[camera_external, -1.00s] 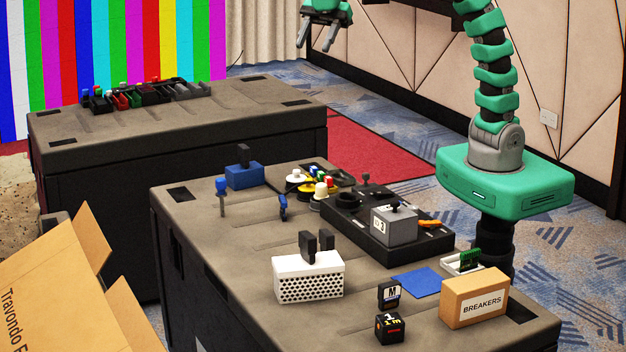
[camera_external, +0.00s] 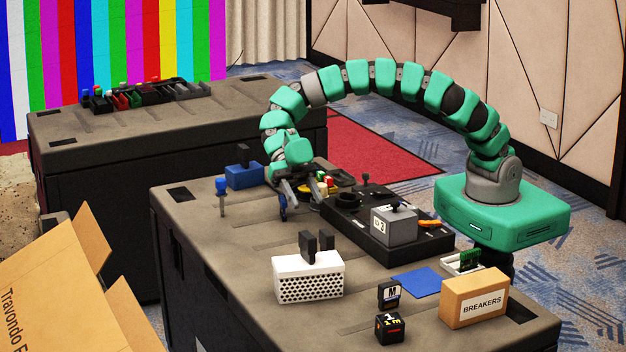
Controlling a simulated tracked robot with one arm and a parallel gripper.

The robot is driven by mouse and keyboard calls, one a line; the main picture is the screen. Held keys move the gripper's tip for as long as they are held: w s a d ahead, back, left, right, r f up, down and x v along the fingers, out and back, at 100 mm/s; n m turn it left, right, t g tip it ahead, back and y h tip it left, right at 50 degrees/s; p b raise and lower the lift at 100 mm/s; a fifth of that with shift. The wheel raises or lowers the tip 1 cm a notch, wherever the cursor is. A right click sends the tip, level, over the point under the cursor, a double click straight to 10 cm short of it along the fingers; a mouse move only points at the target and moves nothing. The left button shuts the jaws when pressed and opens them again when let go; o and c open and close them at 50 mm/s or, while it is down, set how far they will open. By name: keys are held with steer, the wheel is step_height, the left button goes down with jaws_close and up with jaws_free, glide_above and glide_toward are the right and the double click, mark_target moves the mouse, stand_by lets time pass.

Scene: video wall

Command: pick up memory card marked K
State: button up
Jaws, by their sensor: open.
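My gripper (camera_external: 302,199) is open and points down low over the near black case (camera_external: 225,258), at its far side by the small coloured parts. I cannot tell whether it touches anything. No letter K is readable. Two dark upright pieces stand in a white perforated holder (camera_external: 308,283), and one dark upright piece (camera_external: 243,152) stands in a blue holder (camera_external: 244,176). A black block marked M (camera_external: 389,294) stands at the near right, by a black cube (camera_external: 389,329) with coloured marks. I cannot tell which is the memory card.
A black unit (camera_external: 425,250) with a grey block (camera_external: 393,227) sits right of my gripper. A brown box reading BREAKERS (camera_external: 474,298), a blue mat (camera_external: 416,282) and a green board (camera_external: 467,261) are at the right. A blue-topped post (camera_external: 222,195) stands left. The case's left front is clear.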

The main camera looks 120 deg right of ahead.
steer(key=shift+s+d+f, duration=0.1)
steer(key=shift+s+f, duration=0.05)
steer(key=shift+f, duration=0.5)
steer(key=b, duration=0.1)
glide_toward(326, 242)
steer(key=f, duration=0.1)
steer(key=s+a+f, duration=0.1)
steer(key=a+f, duration=0.1)
steer(key=f, duration=0.1)
steer(key=shift+s+f, duration=0.1)
steer(key=shift+s, duration=0.2)
steer(key=shift+r+b+x, duration=0.1)
steer(key=shift+b+x, duration=0.3)
steer(key=shift+x, duration=0.9)
steer(key=shift+r+b+x, duration=0.15)
steer(key=shift+b+x, duration=0.2)
steer(key=shift+x, duration=0.95)
steer(key=shift+w+a, duration=0.1)
steer(key=shift+w, duration=0.15)
jaws_close()
